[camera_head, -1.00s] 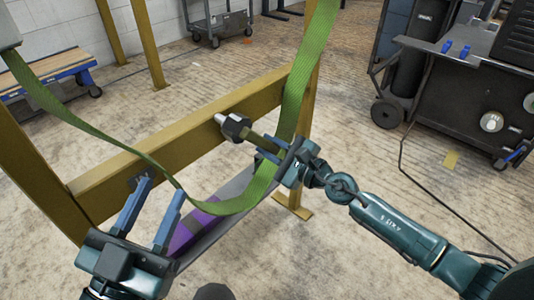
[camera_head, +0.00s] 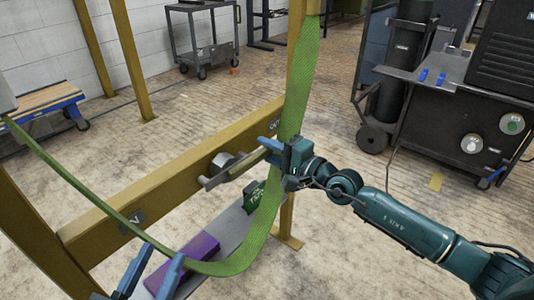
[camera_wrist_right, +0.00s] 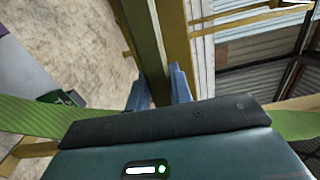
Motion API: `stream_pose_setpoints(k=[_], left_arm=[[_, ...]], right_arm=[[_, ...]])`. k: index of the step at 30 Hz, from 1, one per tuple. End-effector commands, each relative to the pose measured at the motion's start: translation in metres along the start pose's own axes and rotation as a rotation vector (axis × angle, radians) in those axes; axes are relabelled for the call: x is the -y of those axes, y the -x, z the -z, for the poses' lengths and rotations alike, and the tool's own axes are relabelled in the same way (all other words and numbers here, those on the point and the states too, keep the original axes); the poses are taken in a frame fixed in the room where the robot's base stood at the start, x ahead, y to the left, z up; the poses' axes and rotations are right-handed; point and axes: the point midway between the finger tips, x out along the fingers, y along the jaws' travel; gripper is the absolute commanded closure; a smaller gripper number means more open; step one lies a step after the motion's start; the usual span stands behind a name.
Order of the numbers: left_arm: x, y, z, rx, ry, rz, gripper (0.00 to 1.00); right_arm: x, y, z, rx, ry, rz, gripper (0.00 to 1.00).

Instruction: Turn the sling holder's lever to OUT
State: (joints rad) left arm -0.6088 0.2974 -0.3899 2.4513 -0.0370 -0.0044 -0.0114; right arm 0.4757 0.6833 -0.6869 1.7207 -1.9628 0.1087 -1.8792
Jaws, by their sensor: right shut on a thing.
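The lever (camera_head: 247,163) is a flat bar on a grey hub (camera_head: 222,162) on the yellow crossbeam. It points right and slightly up, toward a dark plate that reads OUT (camera_head: 274,127). Another plate (camera_head: 131,222), probably IN, is at the beam's left. My right gripper (camera_head: 268,150) is shut on the lever's outer end. In the right wrist view, the bar (camera_wrist_right: 147,45) runs between its fingers (camera_wrist_right: 160,93). The green sling (camera_head: 267,205) hangs in a loop past my right gripper. My left gripper (camera_head: 162,254) is open at the bottom left; its wrist is out of frame.
A purple block (camera_head: 183,262) and a dark green box (camera_head: 255,196) lie on a grey tray (camera_head: 232,227) below the beam. A yellow post (camera_head: 296,60) stands behind the sling. A dark machine cart (camera_head: 445,110) is at right.

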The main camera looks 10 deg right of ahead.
Motion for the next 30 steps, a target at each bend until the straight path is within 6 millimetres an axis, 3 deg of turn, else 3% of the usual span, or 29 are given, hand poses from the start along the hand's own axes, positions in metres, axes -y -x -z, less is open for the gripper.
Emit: stream_pose_setpoints(k=[20, 21, 30], left_arm=[[0.0049, -0.0006, 0.0037, -0.009, -0.027, 0.008, 0.64], [0.0048, -0.0006, 0.0036, -0.009, -0.027, 0.007, 0.64], [0.0043, -0.0008, 0.0032, -0.007, -0.027, 0.005, 0.64]], right_arm=[[0.0089, -0.0001, -0.0009, 0.001, 0.076, 0.003, 1.0], [0.009, -0.0001, -0.0009, 0.001, 0.076, 0.003, 0.77], [0.0081, -0.0001, -0.0008, 0.001, 0.071, 0.001, 0.56]])
